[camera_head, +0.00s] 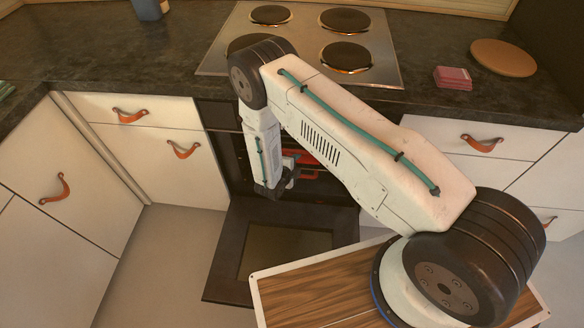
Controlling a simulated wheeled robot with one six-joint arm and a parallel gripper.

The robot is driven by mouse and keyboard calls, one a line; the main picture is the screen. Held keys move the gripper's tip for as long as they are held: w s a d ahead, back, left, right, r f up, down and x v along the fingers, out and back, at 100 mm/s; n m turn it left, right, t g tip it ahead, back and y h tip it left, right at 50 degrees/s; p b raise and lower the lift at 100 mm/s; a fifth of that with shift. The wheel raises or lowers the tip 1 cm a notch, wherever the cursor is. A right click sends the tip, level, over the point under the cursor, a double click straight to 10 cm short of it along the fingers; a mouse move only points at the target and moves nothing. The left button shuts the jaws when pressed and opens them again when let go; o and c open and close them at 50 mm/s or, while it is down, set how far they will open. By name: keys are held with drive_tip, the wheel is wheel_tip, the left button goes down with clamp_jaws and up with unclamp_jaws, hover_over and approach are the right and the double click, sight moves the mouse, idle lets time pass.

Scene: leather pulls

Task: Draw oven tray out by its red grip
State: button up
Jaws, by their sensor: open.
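The oven stands below the hob with its dark door (225,250) folded down flat, its window facing up. Inside the oven opening, a bit of red (308,174) shows beside my gripper, likely the tray's grip. The tray itself is mostly hidden by my arm and the dark interior. My gripper (284,188) is at the oven mouth, above the inner end of the open door, close to the red part. It is open. I cannot tell whether its fingers are around the red grip or in front of it.
White drawers with orange leather pulls (183,150) flank the oven on both sides. The hob (310,70) with several plates is set in the dark counter. A round wooden board (503,58) and a pink block (453,77) lie on the counter at right. Floor is clear left of the door.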

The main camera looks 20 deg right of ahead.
drive_tip(key=shift+x, duration=1.05)
